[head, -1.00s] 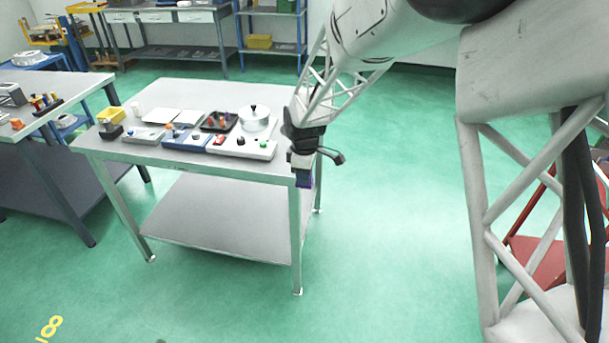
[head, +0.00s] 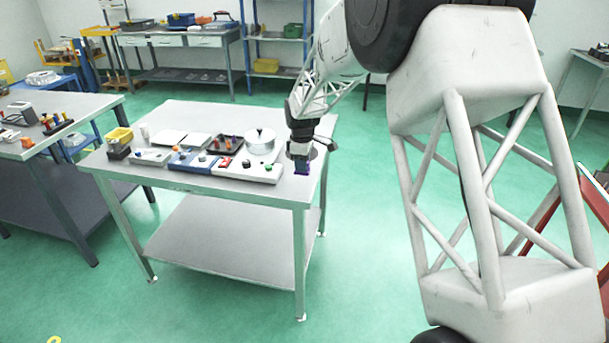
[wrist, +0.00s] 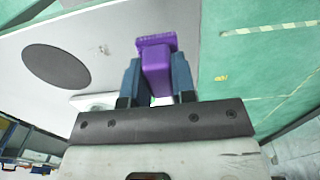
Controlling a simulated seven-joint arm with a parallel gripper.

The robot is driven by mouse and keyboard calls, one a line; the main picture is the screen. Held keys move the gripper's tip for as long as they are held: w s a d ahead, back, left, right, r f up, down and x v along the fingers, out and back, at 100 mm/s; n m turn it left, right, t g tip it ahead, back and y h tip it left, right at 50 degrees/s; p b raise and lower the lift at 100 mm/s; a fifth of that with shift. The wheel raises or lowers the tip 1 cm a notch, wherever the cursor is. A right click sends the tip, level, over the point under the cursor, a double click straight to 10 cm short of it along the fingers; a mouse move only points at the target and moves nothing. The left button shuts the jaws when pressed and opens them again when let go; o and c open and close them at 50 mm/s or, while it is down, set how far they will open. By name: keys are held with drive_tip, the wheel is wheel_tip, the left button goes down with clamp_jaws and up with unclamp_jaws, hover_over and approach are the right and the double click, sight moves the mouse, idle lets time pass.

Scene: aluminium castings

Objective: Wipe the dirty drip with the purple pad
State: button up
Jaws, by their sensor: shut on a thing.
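My gripper (wrist: 156,72) is shut on the purple pad (wrist: 157,50), which sticks out beyond the fingers in the wrist view. In the head view my gripper (head: 301,158) is at the right end of the grey table (head: 225,110), and the pad (head: 302,168) points down towards the top. I cannot tell whether the pad touches it. A small greyish-brown smudge, perhaps the dirty drip (wrist: 104,50), shows on the tabletop in the wrist view, left of the pad. A dark grey disc or spot (wrist: 56,67) lies farther left.
A white control box (head: 247,168) and a blue one (head: 194,162) line the table's front. A silver lidded pot (head: 261,143) and a black tray (head: 223,146) stand behind them, left of my gripper. Green floor lies beyond the right edge.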

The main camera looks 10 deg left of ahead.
drive_tip(key=w+a, duration=0.3)
drive_tip(key=w, duration=0.6)
drive_tip(key=shift+w+r, duration=0.25)
drive_tip(key=shift+r, duration=0.1)
drive_tip(key=shift+f, duration=0.15)
